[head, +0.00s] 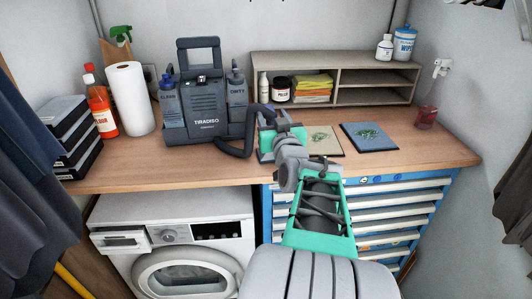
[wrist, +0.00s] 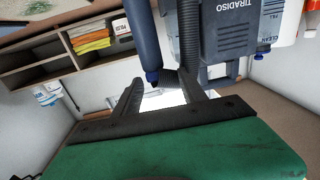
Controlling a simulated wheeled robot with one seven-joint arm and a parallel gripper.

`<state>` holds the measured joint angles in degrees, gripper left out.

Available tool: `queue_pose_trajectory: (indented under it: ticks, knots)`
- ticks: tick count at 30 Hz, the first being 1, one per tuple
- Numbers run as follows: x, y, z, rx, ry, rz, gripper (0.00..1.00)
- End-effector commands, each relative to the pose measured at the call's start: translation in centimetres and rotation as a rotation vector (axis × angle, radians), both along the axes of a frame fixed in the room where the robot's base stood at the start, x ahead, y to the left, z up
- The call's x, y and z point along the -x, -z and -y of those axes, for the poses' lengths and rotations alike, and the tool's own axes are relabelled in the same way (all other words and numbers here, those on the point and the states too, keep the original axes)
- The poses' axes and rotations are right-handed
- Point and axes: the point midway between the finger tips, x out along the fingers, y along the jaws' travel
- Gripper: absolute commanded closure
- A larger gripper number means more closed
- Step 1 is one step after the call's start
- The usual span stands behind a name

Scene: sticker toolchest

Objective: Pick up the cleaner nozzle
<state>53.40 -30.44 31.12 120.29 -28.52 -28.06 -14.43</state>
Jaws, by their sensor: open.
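The cleaner is a dark grey machine (head: 205,105) marked TIRADISO on the wooden worktop; its ribbed hose (head: 236,150) loops right towards my gripper (head: 275,132). In the wrist view, a smooth dark blue tube (wrist: 143,42), apparently the cleaner nozzle's handle, stands just beyond the left finger. The ribbed hose (wrist: 190,40) runs beside it, beyond the right finger. My gripper (wrist: 165,84) is open, with a short ribbed piece between and beyond its fingertips. Contact with the fingers cannot be told. In the head view my gripper and arm hide most of the nozzle.
A grey shelf (head: 322,57) with a jar and folded cloths stands behind. Two flat items, one beige (head: 324,141) and one blue (head: 368,137), lie right of my gripper. A paper roll (head: 130,98) and red bottle (head: 101,108) stand left. A red cup (head: 426,118) stands far right.

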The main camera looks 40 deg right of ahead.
Motion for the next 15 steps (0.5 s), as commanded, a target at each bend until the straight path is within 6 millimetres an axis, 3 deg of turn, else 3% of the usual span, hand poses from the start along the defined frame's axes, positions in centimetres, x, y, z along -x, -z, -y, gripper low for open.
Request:
queue_pose_trajectory:
  ticks: [15]
  knots:
    - [-6.1,0.2,4.0,-0.006,0.004,-0.002,0.51]
